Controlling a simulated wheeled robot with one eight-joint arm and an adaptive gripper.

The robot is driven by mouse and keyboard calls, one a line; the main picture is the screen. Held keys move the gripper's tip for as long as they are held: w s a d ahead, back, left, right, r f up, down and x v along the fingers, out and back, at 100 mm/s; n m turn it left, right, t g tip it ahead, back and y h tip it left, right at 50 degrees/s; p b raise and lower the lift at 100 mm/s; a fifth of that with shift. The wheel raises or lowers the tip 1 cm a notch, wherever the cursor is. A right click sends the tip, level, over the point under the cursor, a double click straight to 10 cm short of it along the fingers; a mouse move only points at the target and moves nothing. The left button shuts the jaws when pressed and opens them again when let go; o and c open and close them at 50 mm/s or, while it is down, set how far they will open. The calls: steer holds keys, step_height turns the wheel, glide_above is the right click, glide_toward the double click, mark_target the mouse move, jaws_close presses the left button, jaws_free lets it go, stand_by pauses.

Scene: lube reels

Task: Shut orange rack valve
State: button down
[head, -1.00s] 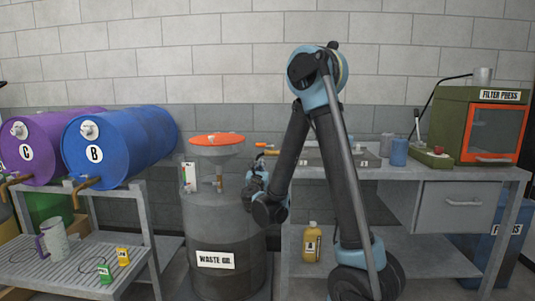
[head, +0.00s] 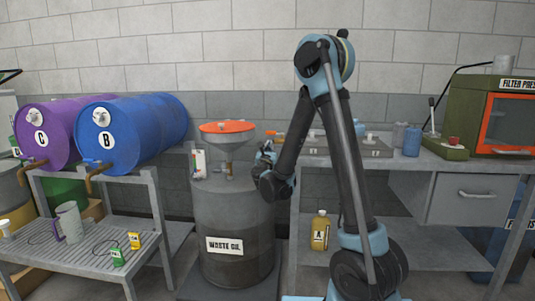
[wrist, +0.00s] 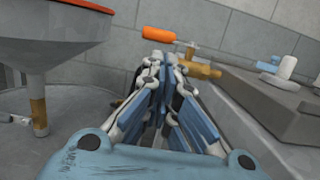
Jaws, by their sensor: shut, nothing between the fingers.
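The valve has a brass body (wrist: 203,70) and an orange handle (wrist: 158,33), seen just beyond my fingertips in the wrist view. In the head view the orange handle (head: 272,133) is small, beside the funnel at the workbench's left end. The brass body's link to what lies behind it is partly hidden by my fingers. My gripper (wrist: 160,62) is shut and empty, pointing toward the valve. A gap seems to remain between the tips and the handle, but contact is hard to tell. In the head view my gripper (head: 268,152) is between the waste oil drum and the bench.
The waste oil drum (head: 236,222) with its orange-rimmed funnel (head: 228,128) stands close on the left. Grey cases (head: 362,146) sit on the workbench (head: 440,163) at right. Blue drum B (head: 140,135) and purple drum C (head: 50,125) lie on a rack further left.

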mark_target(275, 133)
steer(key=w+r, duration=0.1)
steer(key=w, duration=0.7)
steer(key=shift+r, duration=0.3)
steer(key=shift+w+d, duration=0.1)
steer(key=shift+w+d+h, duration=0.1)
steer(key=shift+d+h, duration=0.05)
steer(key=shift+h, duration=0.15)
